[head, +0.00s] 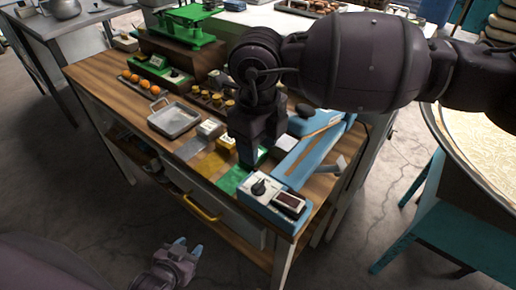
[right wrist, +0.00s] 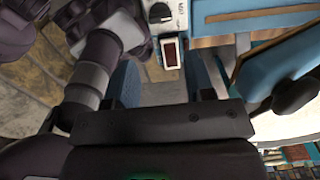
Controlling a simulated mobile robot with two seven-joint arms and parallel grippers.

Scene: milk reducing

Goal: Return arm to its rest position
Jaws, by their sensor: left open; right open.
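My left gripper (head: 180,250) is low at the bottom of the head view, in front of the wooden worktable (head: 95,70). Its blue-tipped fingers stand apart and hold nothing. My right arm reaches in from the right of the head view, and its dark gripper (head: 252,155) points down over the front right of the table. In the right wrist view the two blue fingers of my right gripper (right wrist: 165,75) are spread, with nothing seen between them. The right fingertips are mostly hidden in the head view.
A blue device with a knob and display (head: 275,195) lies beside my right gripper; it also shows in the right wrist view (right wrist: 163,15). A metal tray (head: 175,120), oranges (head: 140,82) and a green scale (head: 190,25) stand further left. A large round pan (head: 480,140) is at right.

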